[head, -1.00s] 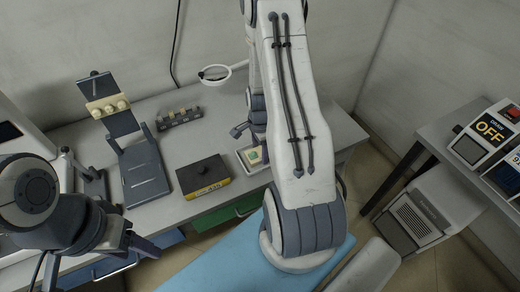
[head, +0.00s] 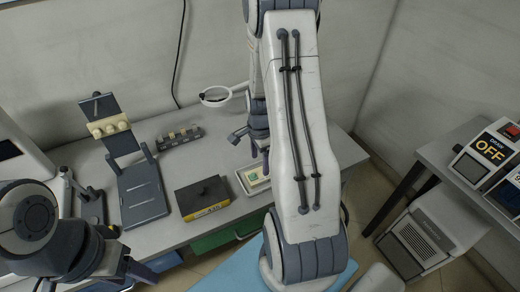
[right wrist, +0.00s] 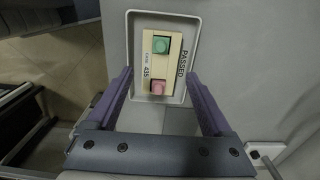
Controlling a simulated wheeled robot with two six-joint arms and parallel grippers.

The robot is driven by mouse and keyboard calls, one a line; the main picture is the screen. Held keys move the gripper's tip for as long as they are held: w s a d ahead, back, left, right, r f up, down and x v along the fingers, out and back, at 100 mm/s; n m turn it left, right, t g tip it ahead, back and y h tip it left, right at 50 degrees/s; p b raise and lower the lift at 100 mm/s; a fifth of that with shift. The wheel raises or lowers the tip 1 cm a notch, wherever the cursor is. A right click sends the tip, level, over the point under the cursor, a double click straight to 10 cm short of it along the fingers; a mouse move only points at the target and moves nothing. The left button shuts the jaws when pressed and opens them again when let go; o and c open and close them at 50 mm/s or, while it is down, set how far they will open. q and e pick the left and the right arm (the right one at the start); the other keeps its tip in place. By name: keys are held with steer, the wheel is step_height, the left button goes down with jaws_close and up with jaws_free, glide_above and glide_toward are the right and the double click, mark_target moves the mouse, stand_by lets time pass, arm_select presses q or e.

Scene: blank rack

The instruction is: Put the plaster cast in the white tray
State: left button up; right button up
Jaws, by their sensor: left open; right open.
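The white tray (right wrist: 138,104), lettered PASSED, stands on the bench and also shows in the head view (head: 243,186). A cream piece (right wrist: 154,62) lettered CASE 435, with a green and a pink block on it, lies inside. A pale knobbed piece (head: 109,127) sits on the dark stand at left. I cannot tell for sure which is the plaster cast. My right gripper (right wrist: 158,80) is open and empty above the tray, its fingers either side of the cream piece; my arm partly hides it in the head view. My left gripper (head: 118,256) is open at lower left.
A dark stand (head: 142,192) and a black-and-yellow box (head: 203,196) stand left of the tray. Behind are a dark rack (head: 178,138) and a ring-shaped magnifier (head: 215,97). A side table with an OFF sign (head: 490,147) is at right. Bare bench lies between these.

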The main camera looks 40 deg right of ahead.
mark_target(260, 174)
step_height(260, 174, up, 6)
steer(key=shift+r, duration=0.15)
steer(key=s+a+r+n, duration=0.1)
steer(key=a+r+n, duration=0.3)
steer(key=a+n, duration=0.45)
steer(key=s+a+r+n, duration=0.1)
steer(key=a+r+n, duration=0.3)
steer(key=a, duration=0.8)
steer(key=s+a+r+n+y, duration=0.1)
steer(key=s+a+r+n, duration=0.1)
steer(key=s+a+n, duration=0.8)
steer(key=s+n, duration=0.4)
steer(key=n, duration=0.1)
steer(key=shift+s+a+r, duration=0.15)
steer(key=shift+a+r, duration=0.05)
steer(key=shift+r, duration=0.15)
